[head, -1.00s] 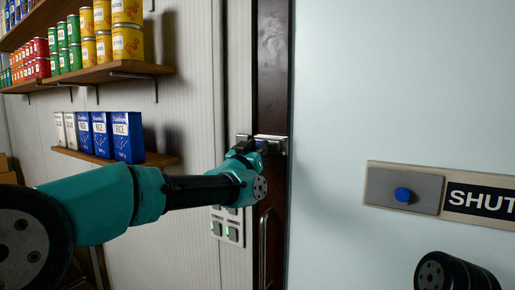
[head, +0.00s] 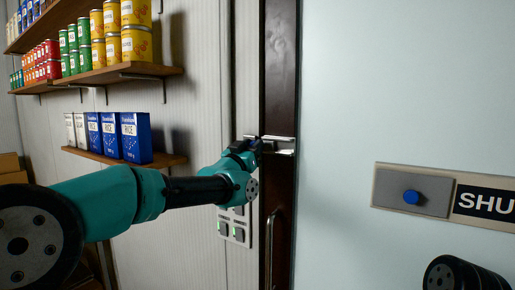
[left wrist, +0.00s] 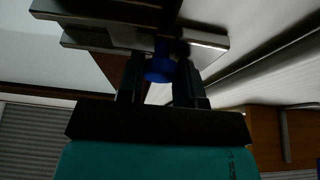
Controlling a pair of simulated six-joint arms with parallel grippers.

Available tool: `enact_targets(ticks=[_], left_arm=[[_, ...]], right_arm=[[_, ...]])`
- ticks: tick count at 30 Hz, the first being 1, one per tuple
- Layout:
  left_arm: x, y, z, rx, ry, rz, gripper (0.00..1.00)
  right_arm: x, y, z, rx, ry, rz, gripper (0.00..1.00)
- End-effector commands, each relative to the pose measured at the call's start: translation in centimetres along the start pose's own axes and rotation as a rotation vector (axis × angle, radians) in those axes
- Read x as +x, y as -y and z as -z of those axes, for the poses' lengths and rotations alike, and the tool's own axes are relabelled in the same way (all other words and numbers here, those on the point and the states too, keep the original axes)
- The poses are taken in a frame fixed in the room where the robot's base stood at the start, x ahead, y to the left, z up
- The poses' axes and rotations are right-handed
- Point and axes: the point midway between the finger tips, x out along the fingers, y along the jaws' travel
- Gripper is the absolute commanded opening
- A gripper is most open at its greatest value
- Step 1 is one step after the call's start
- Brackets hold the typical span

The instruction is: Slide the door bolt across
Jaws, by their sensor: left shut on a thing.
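The door bolt (head: 284,141) is a silvery metal fitting on the dark brown door frame, at mid-height in the head view. My left gripper (head: 256,147) is at its left part and partly covers it. In the left wrist view, the bolt's blue knob (left wrist: 160,65) sits between the two dark fingers of the left gripper (left wrist: 160,78), which is shut on it. The bolt's metal parts (left wrist: 100,36) run above the fingers there. The bolt's far end is partly hidden. My right gripper is not in view; only a dark part of my right arm shows at the lower right.
A vertical door handle (head: 271,245) is below the bolt, beside a switch panel (head: 236,235). A sign with a blue button (head: 411,198) is on the pale wall at right. Shelves of tins and rice boxes (head: 136,136) stand at left.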

Motion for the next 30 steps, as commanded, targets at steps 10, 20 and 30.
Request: enact_targets(ticks=[10,20,30], left_arm=[[0.0,0.4,0.1,0.0,-0.003,0.007,0.51],[-0.1,0.3,0.1,0.0,-0.002,0.005,0.57],[-2.9,0.2,0.1,0.0,0.0,0.005,0.57]], right_arm=[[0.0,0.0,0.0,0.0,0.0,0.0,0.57],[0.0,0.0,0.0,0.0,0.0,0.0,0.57],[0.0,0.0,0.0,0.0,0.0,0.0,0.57]])
